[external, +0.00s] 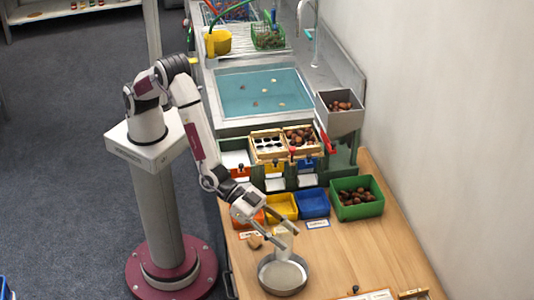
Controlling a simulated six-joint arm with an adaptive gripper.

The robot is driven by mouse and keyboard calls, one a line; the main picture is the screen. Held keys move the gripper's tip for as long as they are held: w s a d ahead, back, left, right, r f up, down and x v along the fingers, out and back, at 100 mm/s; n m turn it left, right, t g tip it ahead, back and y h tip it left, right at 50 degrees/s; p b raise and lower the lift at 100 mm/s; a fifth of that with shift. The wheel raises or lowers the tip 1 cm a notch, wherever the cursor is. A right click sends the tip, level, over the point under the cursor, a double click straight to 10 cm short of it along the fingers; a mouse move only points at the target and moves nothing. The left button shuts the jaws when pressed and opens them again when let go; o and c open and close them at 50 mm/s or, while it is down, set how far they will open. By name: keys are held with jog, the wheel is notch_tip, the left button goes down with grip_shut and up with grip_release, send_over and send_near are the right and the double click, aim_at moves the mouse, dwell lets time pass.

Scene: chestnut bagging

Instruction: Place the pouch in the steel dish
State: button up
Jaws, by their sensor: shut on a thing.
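The pouch (284,239) is a small pale, cream-coloured packet. My gripper (290,240) is shut on it, with one finger on each side. The pouch hangs at the back rim of the steel dish. In this one view I cannot tell whether it is above the rim, touching it or just behind it. The steel dish (284,278) is a round, shallow grey pan on the wooden table, and its inside looks empty. My gripper points down and to the right, towards the dish.
Behind stand a yellow bin (282,207), a blue bin (313,204) and a green crate (358,212) of chestnuts. The wooden table (365,255) is clear to the right of the dish.

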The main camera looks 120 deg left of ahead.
aim_at(284, 261)
jog(key=shift+f, duration=5.15)
jog(key=o, duration=1.1)
jog(key=s, duration=0.9)
jog(key=shift+s, duration=0.1)
